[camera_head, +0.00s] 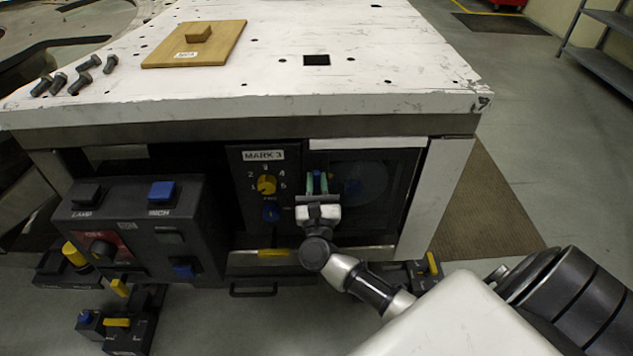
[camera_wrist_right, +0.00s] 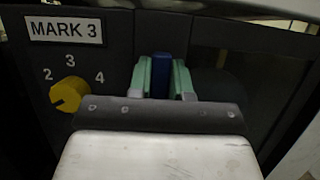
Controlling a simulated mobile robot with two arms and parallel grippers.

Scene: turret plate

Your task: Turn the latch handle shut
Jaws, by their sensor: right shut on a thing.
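The latch handle (camera_wrist_right: 161,75) is a blue upright bar on the dark front panel below the white table top. My right gripper (camera_head: 317,183) reaches it from the front, and its green fingers are closed on both sides of the bar. The gripper also shows in the right wrist view (camera_wrist_right: 162,78). The lower part of the handle is hidden behind the gripper body. A dark window door (camera_head: 370,182) is just right of the handle. My left gripper is not in view.
Left of the handle are a yellow dial (camera_head: 266,185) under a MARK 3 label (camera_head: 264,155) and a blue knob (camera_head: 271,213). A dark control box (camera_head: 140,225) juts out at left. Bolts (camera_head: 80,83) and a wooden plate (camera_head: 194,47) lie on the table top (camera_head: 260,80).

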